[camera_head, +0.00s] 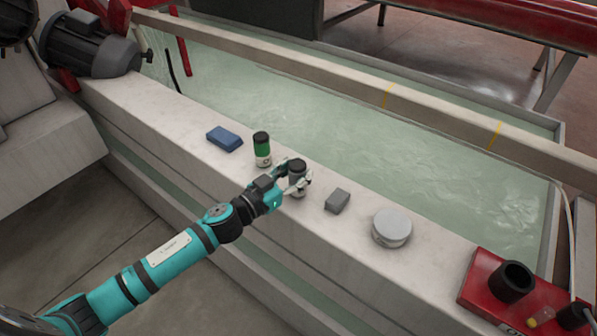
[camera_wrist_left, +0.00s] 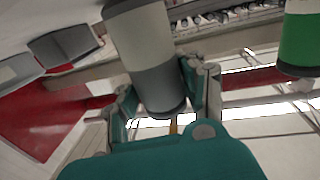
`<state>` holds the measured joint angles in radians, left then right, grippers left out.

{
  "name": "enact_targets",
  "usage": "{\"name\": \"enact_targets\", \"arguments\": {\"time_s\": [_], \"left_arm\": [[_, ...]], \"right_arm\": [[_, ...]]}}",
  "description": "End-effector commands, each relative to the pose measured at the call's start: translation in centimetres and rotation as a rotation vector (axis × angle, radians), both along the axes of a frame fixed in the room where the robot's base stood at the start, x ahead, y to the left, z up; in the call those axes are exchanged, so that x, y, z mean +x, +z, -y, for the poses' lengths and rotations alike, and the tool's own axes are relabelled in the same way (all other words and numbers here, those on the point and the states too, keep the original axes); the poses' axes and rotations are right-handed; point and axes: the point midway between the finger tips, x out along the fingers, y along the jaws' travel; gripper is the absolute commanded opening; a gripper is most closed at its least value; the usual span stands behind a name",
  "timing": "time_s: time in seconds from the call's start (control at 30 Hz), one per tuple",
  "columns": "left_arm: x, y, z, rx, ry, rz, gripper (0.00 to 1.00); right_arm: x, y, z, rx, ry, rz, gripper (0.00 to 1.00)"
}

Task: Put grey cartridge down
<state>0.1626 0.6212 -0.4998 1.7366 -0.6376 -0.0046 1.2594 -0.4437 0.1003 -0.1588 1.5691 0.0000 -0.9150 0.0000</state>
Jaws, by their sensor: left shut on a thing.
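The grey cartridge (camera_head: 297,170) is held upright at the ledge, with its dark grey end up in the head view. My left gripper (camera_head: 296,181) is shut around it. In the left wrist view the cartridge (camera_wrist_left: 150,45) stands between the two fingers, pale on one part and darker grey on the other. Its lower end is partly hidden by the fingers in the head view, so I cannot tell whether it touches the ledge (camera_head: 445,262). My right gripper is not in view.
A green cartridge (camera_head: 262,149) stands close left of the held one, with a blue block (camera_head: 224,139) farther left. A small grey block (camera_head: 337,201), a round pale tin (camera_head: 392,228) and a red tray (camera_head: 480,296) lie to the right. A water-filled trough (camera_head: 330,115) lies behind.

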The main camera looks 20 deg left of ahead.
Motion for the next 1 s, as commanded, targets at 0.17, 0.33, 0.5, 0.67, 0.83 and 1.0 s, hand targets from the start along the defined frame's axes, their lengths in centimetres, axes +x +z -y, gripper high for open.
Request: {"name": "enact_targets", "arguments": {"time_s": [0.17,0.33,0.5,0.67,0.83,1.0], "left_arm": [[0.0,-0.2,0.0,0.001,0.000,0.000,0.04],[0.0,-0.2,0.0,0.001,0.000,0.000,0.50],[0.0,-0.2,0.0,0.001,0.000,0.000,0.63],[0.0,-0.2,0.0,0.001,0.000,0.000,0.63],[-0.3,0.0,-0.2,0.001,0.000,-0.002,0.63],[-3.2,-0.1,-1.6,0.001,-0.002,-0.004,0.63]], "right_arm": [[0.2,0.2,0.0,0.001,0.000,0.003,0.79],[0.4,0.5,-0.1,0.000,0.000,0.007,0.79],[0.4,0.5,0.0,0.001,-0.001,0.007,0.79],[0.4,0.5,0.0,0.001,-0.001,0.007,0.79],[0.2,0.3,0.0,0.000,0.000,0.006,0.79],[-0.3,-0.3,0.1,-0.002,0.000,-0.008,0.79]]}}
